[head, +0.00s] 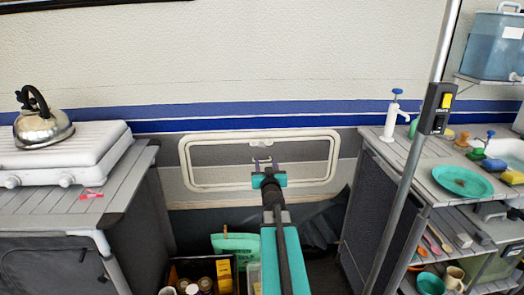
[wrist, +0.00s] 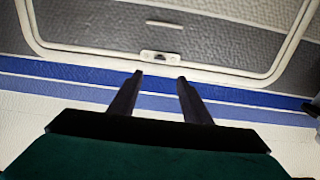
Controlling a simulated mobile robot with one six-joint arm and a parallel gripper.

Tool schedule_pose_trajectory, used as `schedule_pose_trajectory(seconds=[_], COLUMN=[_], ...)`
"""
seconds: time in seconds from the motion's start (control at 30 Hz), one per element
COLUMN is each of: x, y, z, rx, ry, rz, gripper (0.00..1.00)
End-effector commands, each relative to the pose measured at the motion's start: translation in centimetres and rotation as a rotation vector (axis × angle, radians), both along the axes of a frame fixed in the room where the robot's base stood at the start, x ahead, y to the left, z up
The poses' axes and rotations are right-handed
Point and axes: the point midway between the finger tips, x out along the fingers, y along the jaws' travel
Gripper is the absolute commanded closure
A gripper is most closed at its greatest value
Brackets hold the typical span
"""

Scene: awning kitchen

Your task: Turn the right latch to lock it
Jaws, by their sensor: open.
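A hatch with a rounded white frame (head: 335,165) and a grey panel sits in the wall. In the wrist view, which looks inverted, its frame (wrist: 38,45) crosses the top. A small pale catch with a dark slot (wrist: 162,56) sits at the middle of the frame's edge near the blue stripe; it also shows in the head view (head: 261,142). I cannot make out a separate right latch. My gripper (head: 264,162) is in front of the hatch's upper middle. In the wrist view its two dark fingers (wrist: 160,76) are apart and empty, pointing toward the catch.
A counter with a white stove (head: 75,150) and kettle (head: 42,122) stands left. A right counter (head: 400,150) holds a teal plate (head: 462,181) and pump bottle (head: 393,117). A grey pole (head: 410,165) stands before it. A box of jars (head: 205,284) is below the hatch.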

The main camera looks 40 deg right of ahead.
Motion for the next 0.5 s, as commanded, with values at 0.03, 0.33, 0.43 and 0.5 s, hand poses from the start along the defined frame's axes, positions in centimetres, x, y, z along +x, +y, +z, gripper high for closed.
schedule_pose_trajectory(seconds=[0.03,0.33,0.43,0.5], x=[0.0,0.3,0.7,1.0], y=[0.0,-0.3,-0.6,-0.9], z=[0.0,-0.1,-0.1,-0.1], rx=[0.001,0.001,0.002,0.002], ry=[0.001,0.002,0.002,0.002], rz=[0.0,-0.001,-0.001,-0.001], gripper=[0.56,0.56,0.56,0.56])
